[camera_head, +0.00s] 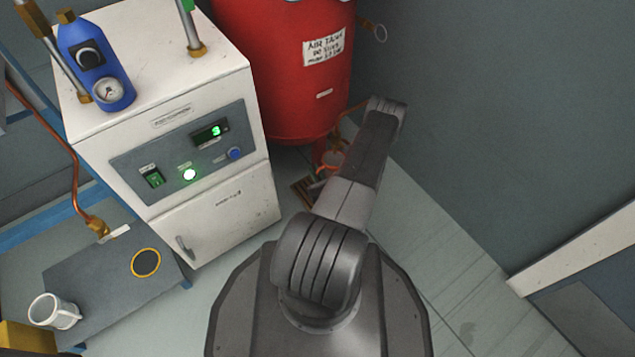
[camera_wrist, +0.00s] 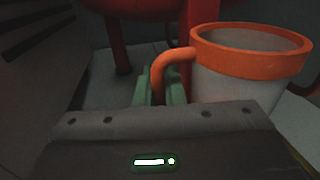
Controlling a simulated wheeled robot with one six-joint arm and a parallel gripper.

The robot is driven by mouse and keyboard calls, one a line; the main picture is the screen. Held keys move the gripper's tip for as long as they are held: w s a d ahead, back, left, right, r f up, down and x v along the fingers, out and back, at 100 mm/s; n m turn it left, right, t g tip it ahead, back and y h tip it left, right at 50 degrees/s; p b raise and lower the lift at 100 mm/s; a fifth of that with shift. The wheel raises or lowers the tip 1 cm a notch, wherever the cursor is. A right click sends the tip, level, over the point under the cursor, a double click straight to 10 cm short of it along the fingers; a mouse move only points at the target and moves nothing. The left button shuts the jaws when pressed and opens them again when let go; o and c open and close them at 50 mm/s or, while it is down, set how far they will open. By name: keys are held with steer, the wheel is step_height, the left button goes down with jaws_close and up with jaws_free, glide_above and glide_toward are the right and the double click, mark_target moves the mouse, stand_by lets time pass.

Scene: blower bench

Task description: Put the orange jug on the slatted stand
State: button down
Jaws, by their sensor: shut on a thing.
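The jug (camera_wrist: 245,75) has a pale body with an orange rim and an orange handle. It stands nearly upright on the right side of the wrist view, mouth up. My gripper (camera_wrist: 158,88), with green fingers, is shut on its handle. In the head view a small orange part of the jug (camera_head: 333,158) shows beside my arm, below the red tank; the arm hides much of the gripper there. The slatted stand (camera_head: 302,193) shows as brown slats low by the white cabinet, partly hidden by my arm. Whether the jug touches it I cannot tell.
The red air tank (camera_head: 290,75) rises behind the gripper, with the white cabinet (camera_head: 165,130) to the left. A white mug (camera_head: 52,312) stands on the grey bench (camera_head: 100,285) at lower left. A grey wall (camera_head: 500,110) is close on the right.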

step_height(320, 180, down, 4)
steer(key=shift+f+b, duration=0.25)
steer(key=shift+b, duration=0.55)
steer(key=c, duration=1.5)
jaws_free()
